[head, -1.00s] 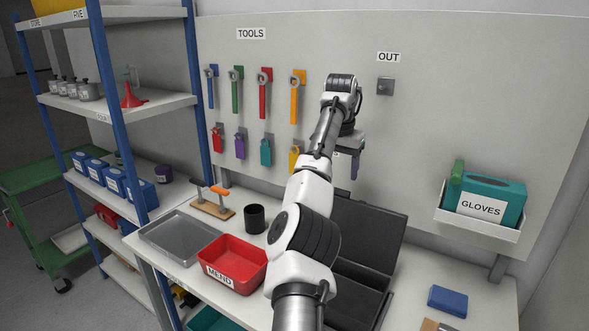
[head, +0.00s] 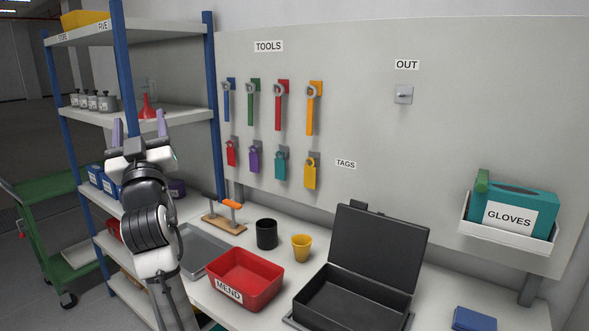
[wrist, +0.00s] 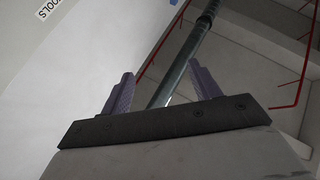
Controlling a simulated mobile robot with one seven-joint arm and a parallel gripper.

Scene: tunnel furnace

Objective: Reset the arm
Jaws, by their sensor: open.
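My gripper (head: 140,130) is at the left of the head view, raised in front of the blue-posted shelf unit (head: 213,110). Its two purple fingers point up and stand well apart, with nothing between them. In the wrist view my gripper (wrist: 160,92) is also open and empty, with a dark pipe and the ceiling beyond it. My arm rises from the lower left and hides part of the shelves and of the grey tray (head: 205,243).
The bench holds a red MEND bin (head: 245,279), a black cup (head: 267,234), a yellow cup (head: 301,248) and an open black case (head: 352,300). Wrenches and tags hang on the tool board (head: 430,150). A glove box (head: 513,208) sits at right. A green cart (head: 60,190) stands left.

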